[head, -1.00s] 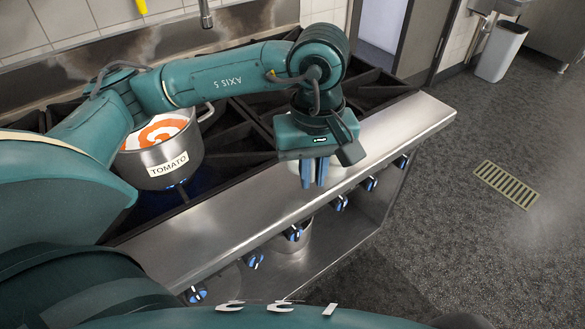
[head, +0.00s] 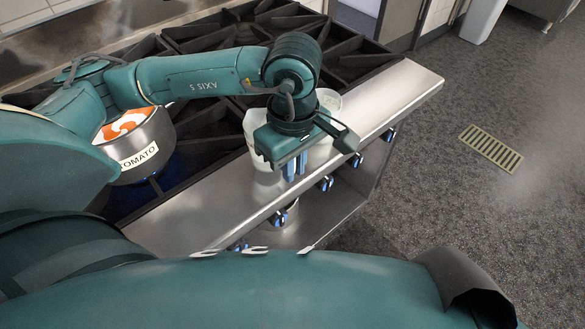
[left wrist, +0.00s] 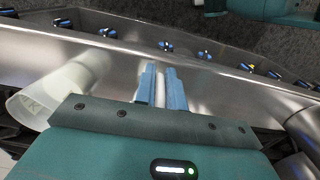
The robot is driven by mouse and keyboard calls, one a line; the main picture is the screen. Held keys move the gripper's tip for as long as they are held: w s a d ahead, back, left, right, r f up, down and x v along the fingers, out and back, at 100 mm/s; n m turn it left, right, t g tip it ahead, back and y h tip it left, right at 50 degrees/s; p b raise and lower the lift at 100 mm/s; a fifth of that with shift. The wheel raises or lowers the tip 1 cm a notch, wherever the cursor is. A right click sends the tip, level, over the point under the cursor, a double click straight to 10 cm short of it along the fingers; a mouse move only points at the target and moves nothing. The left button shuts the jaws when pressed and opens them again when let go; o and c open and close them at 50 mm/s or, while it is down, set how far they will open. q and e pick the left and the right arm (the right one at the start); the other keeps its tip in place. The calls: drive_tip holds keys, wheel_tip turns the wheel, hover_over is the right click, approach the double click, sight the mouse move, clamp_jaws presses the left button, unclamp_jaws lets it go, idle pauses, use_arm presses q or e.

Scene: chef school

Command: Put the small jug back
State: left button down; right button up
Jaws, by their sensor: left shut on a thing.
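My left gripper (head: 295,168) has its blue fingers shut on a thin whitish part, seemingly the handle of the small jug (head: 329,100). The white jug is partly hidden behind the gripper in the head view, over the front of the stove. Another white surface shows left of the gripper; I cannot tell if it is the same jug. In the left wrist view the jug (left wrist: 70,88) lies left of the fingers (left wrist: 161,88), its open mouth toward the lower left. Whether it touches the stove is unclear. My right gripper is not in view.
Black burner grates (head: 270,30) lie behind the gripper. The steel front ledge (head: 185,215) is bare at left. Blue-lit knobs (head: 326,184) line the front edge.

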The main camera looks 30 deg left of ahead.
use_arm(q)
wheel_tip(320, 180, down, 2)
drive_tip(key=shift+f, duration=0.2)
drive_tip(key=shift+f+b, duration=0.25)
drive_tip(key=shift+b, duration=0.05)
drive_tip(key=c, duration=1.5)
unclamp_jaws()
drive_tip(key=shift+r, duration=0.1)
wheel_tip(320, 180, up, 12)
drive_tip(key=shift+r+b, duration=0.2)
drive_tip(key=shift+b, duration=0.15)
